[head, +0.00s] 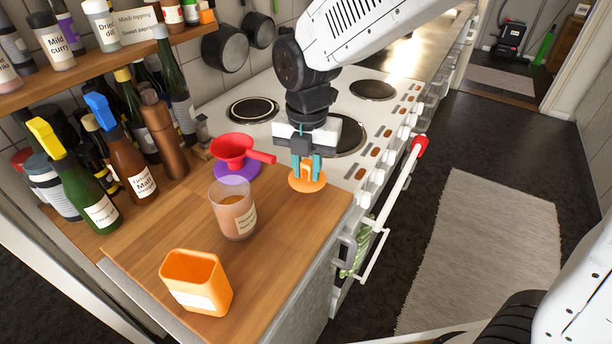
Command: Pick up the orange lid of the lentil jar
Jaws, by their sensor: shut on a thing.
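The orange lid (307,184) is a flat round disc with an upright grip on top. It is near the right edge of the wooden counter, beside the stove. My gripper (306,168) points down from above, its teal fingers closed on the lid's upright grip. I cannot tell whether the disc touches the counter or hangs just above it. A clear jar (232,212) with brownish contents and a partly readable label stands upright to the lid's left; it may be the lentil jar. An open orange container (195,285) with a pale label stands at the counter's front.
Several bottles (135,160) crowd the left side, below a spice shelf (140,55). The stove (215,110) adjoins the counter. Bare wood (275,225) lies right of the jar.

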